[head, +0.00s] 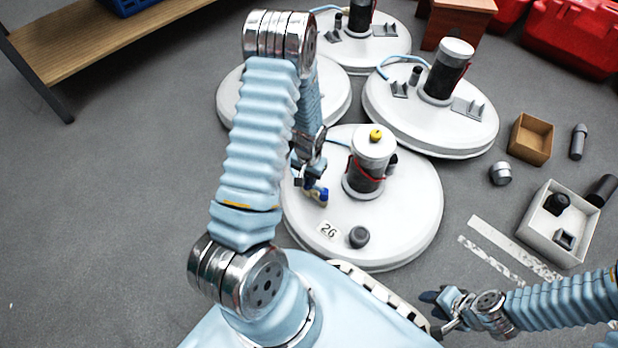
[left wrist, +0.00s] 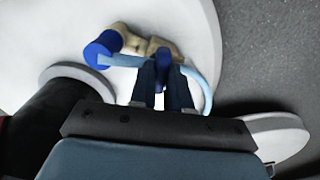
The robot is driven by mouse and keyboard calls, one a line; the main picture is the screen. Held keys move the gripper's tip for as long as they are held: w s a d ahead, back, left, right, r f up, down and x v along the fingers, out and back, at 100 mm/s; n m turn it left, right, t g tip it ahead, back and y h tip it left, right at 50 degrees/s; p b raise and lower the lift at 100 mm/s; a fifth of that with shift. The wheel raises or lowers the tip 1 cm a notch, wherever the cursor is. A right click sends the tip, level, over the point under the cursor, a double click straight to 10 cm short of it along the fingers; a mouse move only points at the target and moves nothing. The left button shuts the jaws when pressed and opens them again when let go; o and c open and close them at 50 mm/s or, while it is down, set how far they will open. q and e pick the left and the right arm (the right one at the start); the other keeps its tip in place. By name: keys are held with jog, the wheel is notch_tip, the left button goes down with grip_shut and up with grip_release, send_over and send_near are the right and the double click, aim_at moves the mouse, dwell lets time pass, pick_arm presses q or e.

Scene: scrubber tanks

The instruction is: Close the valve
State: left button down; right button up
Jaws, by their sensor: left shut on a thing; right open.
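The valve (left wrist: 135,40) is a beige body with a blue fitting (left wrist: 101,50) and a light-blue hose, low on the lid of the near white tank (head: 405,220). In the head view it is small and partly covered by my gripper, with its blue part (head: 320,195) showing. My left gripper (head: 306,180) reaches down onto it. In the left wrist view its two fingers (left wrist: 163,80) are shut around the blue valve handle (left wrist: 162,57). The handle's exact angle is hard to tell. My right gripper (head: 437,312) is open and empty at the lower right.
The near tank has an upright dark column with a white cap (head: 374,142) and a yellow knob, close right of my gripper. More white tanks (head: 430,115) stand behind. A white box (head: 530,233) and a brown box (head: 531,138) lie right. A bench (head: 110,35) stands upper left; floor there is clear.

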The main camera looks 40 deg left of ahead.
pick_arm(q)
jog(key=shift+m, duration=1.6)
jog(key=c, duration=1.1)
grip_release()
notch_tip(320, 180, up, 14)
jog(key=p, duration=0.3)
jog(key=shift+f, duration=0.1)
